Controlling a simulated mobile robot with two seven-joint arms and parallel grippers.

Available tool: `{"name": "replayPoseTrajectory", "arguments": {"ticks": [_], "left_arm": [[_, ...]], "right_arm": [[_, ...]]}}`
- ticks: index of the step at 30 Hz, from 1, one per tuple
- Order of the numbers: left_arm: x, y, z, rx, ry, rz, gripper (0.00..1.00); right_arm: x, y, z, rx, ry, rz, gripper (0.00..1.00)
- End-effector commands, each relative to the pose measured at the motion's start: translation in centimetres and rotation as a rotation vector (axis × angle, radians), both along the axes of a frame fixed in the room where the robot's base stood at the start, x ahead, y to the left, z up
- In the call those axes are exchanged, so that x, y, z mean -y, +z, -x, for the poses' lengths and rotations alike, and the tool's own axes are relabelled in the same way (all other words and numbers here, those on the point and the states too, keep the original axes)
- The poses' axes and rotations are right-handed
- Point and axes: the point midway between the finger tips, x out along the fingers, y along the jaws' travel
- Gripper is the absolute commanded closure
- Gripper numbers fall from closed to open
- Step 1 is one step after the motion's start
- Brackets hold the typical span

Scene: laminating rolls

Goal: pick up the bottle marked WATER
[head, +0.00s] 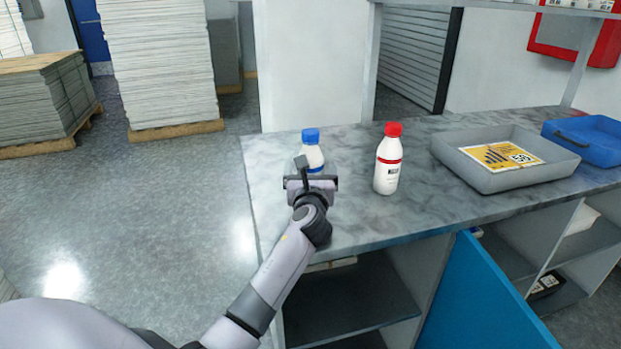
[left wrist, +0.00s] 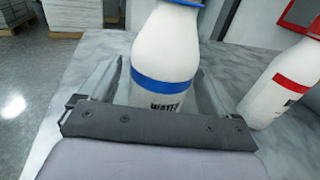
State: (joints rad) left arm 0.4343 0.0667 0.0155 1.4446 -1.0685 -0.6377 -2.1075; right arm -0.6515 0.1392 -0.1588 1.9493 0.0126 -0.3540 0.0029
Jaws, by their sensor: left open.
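The WATER bottle (head: 312,152) is white with a blue cap and a blue band, and stands upright on the grey counter near its left end. In the left wrist view the bottle (left wrist: 165,58) shows part of its WATER label, with its lower part hidden behind my gripper. My left gripper (head: 308,170) is open, with a finger on each side of the bottle; I cannot tell if they touch it. In the head view the gripper hides the bottle's lower part. My right gripper is not in view.
A white bottle with a red cap (head: 388,160) stands just right, also in the left wrist view (left wrist: 285,85). A grey tray (head: 470,178) with a yellow-marked sheet and a blue tray (head: 590,150) are further right. Counter (head: 350,225) front is clear; a partition (head: 315,70) stands behind.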

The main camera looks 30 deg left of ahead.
Motion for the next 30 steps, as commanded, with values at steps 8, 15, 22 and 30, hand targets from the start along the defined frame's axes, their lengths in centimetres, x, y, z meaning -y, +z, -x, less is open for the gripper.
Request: {"name": "replayPoseTrajectory", "arguments": {"ticks": [8,15,22,30], "left_arm": [[-0.4,0.0,-0.5,0.001,0.001,0.001,0.09],[-0.3,0.0,-0.4,0.001,0.000,0.001,0.67],[-0.3,0.2,-0.5,0.004,0.000,-0.001,0.84],[-0.3,1.7,-0.5,0.009,-0.001,-0.001,0.84]], "right_arm": [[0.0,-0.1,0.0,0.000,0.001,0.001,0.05],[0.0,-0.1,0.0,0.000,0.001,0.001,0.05],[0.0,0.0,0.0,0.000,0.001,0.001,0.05],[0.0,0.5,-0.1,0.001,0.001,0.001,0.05]]}}
